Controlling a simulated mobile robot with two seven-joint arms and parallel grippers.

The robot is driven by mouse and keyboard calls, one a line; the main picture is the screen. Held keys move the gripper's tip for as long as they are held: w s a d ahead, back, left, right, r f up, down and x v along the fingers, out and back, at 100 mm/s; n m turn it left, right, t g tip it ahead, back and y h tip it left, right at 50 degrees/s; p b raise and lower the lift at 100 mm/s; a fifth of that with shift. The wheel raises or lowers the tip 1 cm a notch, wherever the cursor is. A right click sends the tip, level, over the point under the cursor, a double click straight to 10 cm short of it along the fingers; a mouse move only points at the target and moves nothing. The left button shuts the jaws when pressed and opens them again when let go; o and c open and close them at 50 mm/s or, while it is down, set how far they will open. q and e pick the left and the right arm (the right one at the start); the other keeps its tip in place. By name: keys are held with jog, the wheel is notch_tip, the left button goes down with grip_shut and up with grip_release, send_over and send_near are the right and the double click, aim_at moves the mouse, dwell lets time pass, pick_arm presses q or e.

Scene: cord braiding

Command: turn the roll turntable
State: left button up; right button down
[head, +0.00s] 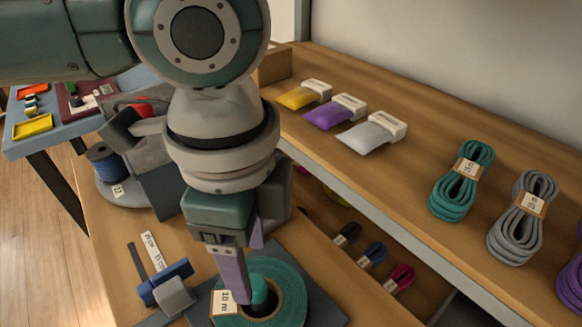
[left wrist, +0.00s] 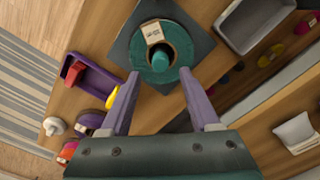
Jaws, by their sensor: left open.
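A teal cord roll (head: 288,300) with a white "10 m" tag lies flat on a dark grey square plate (head: 328,312) on the bench. A teal knob or core (head: 259,288) stands up at its middle. My left gripper (head: 240,284) points down over the roll, with one purple finger in front of the knob and tag. My right gripper is not in view.
A blue-handled tool (head: 166,282) and a dark blue spool (head: 103,160) are left of the roll. A shelf behind holds teal (head: 462,182) and grey cord bundles (head: 522,220) and several pouches (head: 367,138). A grey tray (left wrist: 255,25) shows in the left wrist view.

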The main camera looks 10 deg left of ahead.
aim_at(255, 283)
pick_arm(q)
notch_tip(255, 283, down, 5)
jog(key=shift+r+b, duration=0.2)
jog(key=shift+b, duration=0.1)
grip_shut()
dwell(0.4)
